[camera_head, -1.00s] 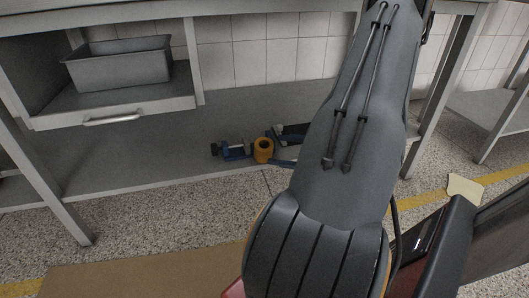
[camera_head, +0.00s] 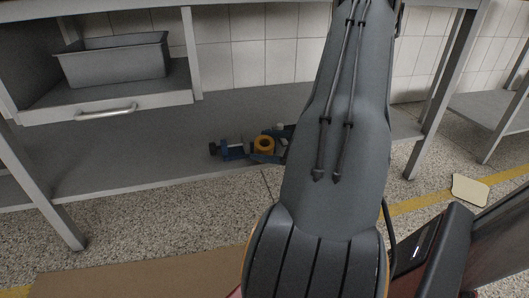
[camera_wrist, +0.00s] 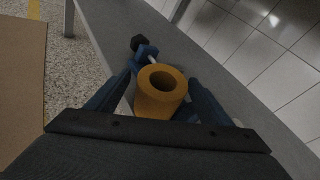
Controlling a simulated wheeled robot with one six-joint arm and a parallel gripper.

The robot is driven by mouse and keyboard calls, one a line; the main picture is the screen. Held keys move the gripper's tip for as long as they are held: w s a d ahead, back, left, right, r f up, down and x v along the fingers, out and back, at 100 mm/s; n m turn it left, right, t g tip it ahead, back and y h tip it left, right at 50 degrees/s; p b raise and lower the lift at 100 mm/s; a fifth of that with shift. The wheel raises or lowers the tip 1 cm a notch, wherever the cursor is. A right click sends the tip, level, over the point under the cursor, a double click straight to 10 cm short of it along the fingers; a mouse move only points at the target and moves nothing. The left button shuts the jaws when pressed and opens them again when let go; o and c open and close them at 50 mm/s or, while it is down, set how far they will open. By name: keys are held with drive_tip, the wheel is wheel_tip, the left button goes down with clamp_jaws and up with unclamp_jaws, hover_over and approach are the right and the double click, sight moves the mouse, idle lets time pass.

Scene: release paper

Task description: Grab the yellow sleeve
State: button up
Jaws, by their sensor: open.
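The yellow sleeve (camera_head: 264,145) is a short orange-yellow tube standing on the grey lower shelf, with its hole facing up. In the wrist view the sleeve (camera_wrist: 160,94) sits between the two blue fingers of my gripper (camera_wrist: 160,80), one on each side. My gripper is open around it, and I cannot tell whether either finger touches it. In the head view my gripper (camera_head: 266,146) shows partly at the sleeve, and my arm hides the rest of it.
A blue tool with a black knob (camera_head: 232,150) lies just left of the sleeve, close by; it also shows beyond the sleeve in the wrist view (camera_wrist: 145,51). A grey bin (camera_head: 115,60) stands on the compartment above. The lower shelf (camera_head: 120,150) is bare farther left.

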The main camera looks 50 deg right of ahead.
drive_tip(key=shift+c, duration=0.5)
drive_tip(key=c, duration=1.1)
drive_tip(key=shift+r, duration=0.1)
